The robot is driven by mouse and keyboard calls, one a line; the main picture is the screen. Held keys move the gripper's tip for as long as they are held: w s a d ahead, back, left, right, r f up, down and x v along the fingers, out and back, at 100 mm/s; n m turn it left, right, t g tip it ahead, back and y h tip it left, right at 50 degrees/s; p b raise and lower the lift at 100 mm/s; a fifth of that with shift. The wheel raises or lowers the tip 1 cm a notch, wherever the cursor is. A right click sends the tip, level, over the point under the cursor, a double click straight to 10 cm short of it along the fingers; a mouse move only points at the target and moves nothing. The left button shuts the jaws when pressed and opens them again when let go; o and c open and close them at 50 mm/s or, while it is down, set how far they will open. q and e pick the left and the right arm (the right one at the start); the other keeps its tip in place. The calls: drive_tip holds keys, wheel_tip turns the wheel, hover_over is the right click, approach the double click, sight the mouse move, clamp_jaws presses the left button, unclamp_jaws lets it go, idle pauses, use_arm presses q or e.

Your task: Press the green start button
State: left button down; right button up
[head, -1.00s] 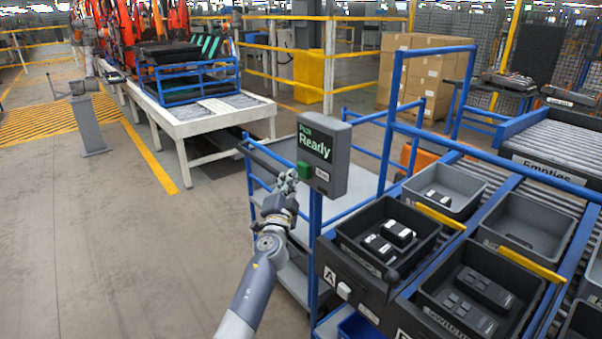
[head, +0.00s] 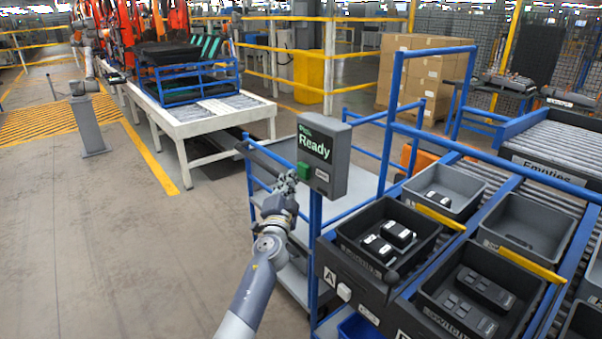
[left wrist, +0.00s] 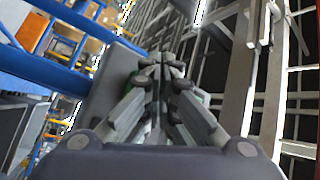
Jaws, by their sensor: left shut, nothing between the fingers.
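The green start button (head: 304,171) is on the lower left of the front of a grey control box (head: 335,155), whose screen reads "Ready". The box stands on a blue post. My left gripper (head: 288,181) is shut and empty, just left of the button and slightly below it. I cannot tell whether its fingertips touch the button. In the left wrist view the closed fingers (left wrist: 160,62) point ahead, with the grey box (left wrist: 112,82) behind them. A little green shows behind the fingers there, mostly hidden. My right gripper is not in view.
A grey cart with blue rails (head: 262,155) stands behind the box. At right, dark bins (head: 350,262) with parts sit by a roller conveyor (head: 560,145). A white table (head: 200,115) is farther back. The floor at left is open.

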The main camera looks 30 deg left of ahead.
use_arm(q)
drive_tip(key=shift+w, duration=0.1)
drive_tip(key=shift+w+d+b, duration=0.2)
drive_tip(key=shift+w+b, duration=0.1)
drive_tip(key=shift+w, duration=0.05)
drive_tip(key=shift+w+d+b, duration=0.2)
drive_tip(key=shift+w+b, duration=0.2)
drive_tip(key=shift+w, duration=0.1)
idle(1.0)
drive_tip(key=shift+s, duration=0.1)
drive_tip(key=shift+s+a+p, duration=0.35)
drive_tip(key=shift+s+p, duration=0.05)
drive_tip(key=shift+s, duration=0.45)
drive_tip(key=s, duration=0.1)
drive_tip(key=s+a+p, duration=0.1)
drive_tip(key=s, duration=0.1)
drive_tip(key=s+a, duration=0.1)
drive_tip(key=shift+s+p, duration=0.3)
drive_tip(key=shift+p, duration=0.1)
